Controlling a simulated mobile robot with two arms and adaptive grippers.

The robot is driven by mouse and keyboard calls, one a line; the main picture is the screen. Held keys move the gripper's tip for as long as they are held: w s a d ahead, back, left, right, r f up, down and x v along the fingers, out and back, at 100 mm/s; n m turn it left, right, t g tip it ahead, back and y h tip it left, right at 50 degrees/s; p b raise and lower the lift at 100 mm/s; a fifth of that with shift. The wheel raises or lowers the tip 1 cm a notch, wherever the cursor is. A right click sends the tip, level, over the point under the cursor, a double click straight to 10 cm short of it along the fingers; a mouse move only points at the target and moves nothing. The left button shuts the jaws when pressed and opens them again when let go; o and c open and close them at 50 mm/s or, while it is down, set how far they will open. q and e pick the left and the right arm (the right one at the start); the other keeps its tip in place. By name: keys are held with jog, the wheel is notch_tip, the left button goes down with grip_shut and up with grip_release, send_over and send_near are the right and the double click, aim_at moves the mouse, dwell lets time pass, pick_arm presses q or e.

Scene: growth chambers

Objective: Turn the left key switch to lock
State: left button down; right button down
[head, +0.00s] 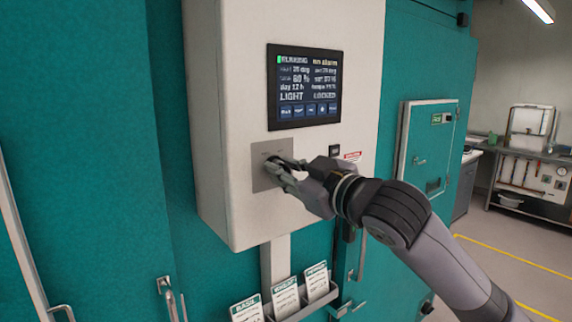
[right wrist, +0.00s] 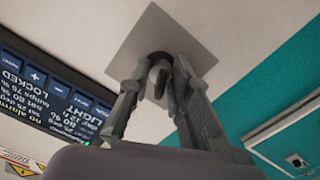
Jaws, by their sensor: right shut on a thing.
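The key switch sits on a square grey metal plate (head: 263,182) on the front of the white control box, below its screen. My right gripper (head: 279,168) comes in from the right and covers the switch in the head view. In the right wrist view the key switch (right wrist: 158,76) shows as a dark round collar with a key part between the two fingers. My right gripper (right wrist: 160,68) is shut on it there, against the plate (right wrist: 188,30). The key's exact angle is hard to tell. My left gripper is not in view.
The screen (head: 304,86) on the white box (head: 228,90) is lit; a word on it reads LOCKED in the right wrist view. Several cards in a holder (head: 286,298) hang below the box. Teal chamber doors (head: 90,120) stand either side. A bench (head: 520,185) is far right.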

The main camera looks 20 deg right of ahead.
jog(key=shift+n, duration=0.6)
jog(key=c, duration=1.8)
grip_release()
jog(key=v, duration=1.2)
jog(key=shift+a, duration=0.1)
